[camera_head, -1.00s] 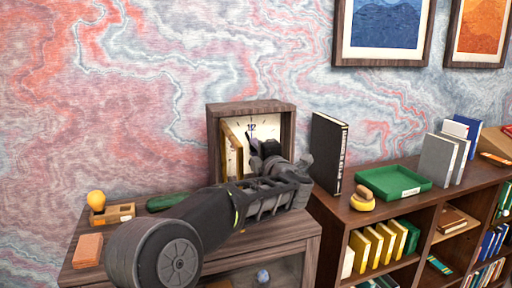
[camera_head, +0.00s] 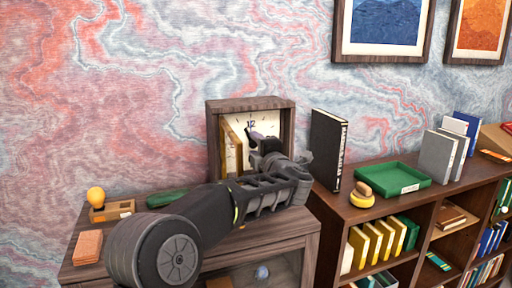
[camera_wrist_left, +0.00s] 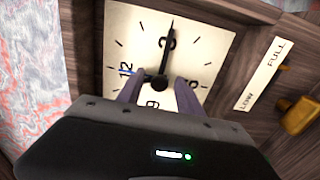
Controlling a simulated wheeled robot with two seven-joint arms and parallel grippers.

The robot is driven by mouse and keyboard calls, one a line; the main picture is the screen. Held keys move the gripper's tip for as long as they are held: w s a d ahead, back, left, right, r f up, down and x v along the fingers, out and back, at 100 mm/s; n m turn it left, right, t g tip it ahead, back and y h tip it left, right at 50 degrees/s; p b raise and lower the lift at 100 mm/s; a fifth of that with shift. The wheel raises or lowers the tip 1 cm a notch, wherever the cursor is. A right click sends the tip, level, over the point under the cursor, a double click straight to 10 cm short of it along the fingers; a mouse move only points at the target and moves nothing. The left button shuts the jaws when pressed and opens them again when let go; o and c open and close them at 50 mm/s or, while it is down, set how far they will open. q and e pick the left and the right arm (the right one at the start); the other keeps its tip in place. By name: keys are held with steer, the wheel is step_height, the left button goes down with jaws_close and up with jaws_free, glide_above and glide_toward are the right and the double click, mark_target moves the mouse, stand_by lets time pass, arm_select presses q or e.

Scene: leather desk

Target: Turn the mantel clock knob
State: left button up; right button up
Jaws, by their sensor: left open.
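The mantel clock (camera_head: 216,135) is a dark wooden box with a cream dial (camera_wrist_left: 125,40), standing on the cabinet at the wall. A cream panel with a gold edge (camera_head: 232,148) stands at the left of its opening. In the left wrist view a round black knob or hub (camera_wrist_left: 159,83) sits on the dial with a black hand above it. My left gripper (camera_wrist_left: 158,92) is open, its fingers on either side of this hub; contact cannot be told. A brass knob (camera_wrist_left: 300,116) sits right of the dial, beside a LOW–FULL label (camera_wrist_left: 264,73). My right gripper is out of view.
A yellow-bulb item (camera_head: 96,197), a terracotta block (camera_head: 88,247) and a green object (camera_head: 166,198) lie left of the clock. A tall black book (camera_head: 327,150), a yellow round object (camera_head: 362,195) and a green tray (camera_head: 394,181) stand on the right shelf.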

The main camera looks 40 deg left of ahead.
arm_select(q)
steer(key=shift+s+d+f+b, duration=0.1)
steer(key=shift+s+d+b, duration=0.25)
steer(key=shift+d, duration=0.2)
steer(key=b+v, duration=0.2)
steer(key=v, duration=0.4)
steer(key=shift+d, duration=0.2)
steer(key=shift+s, duration=0.15)
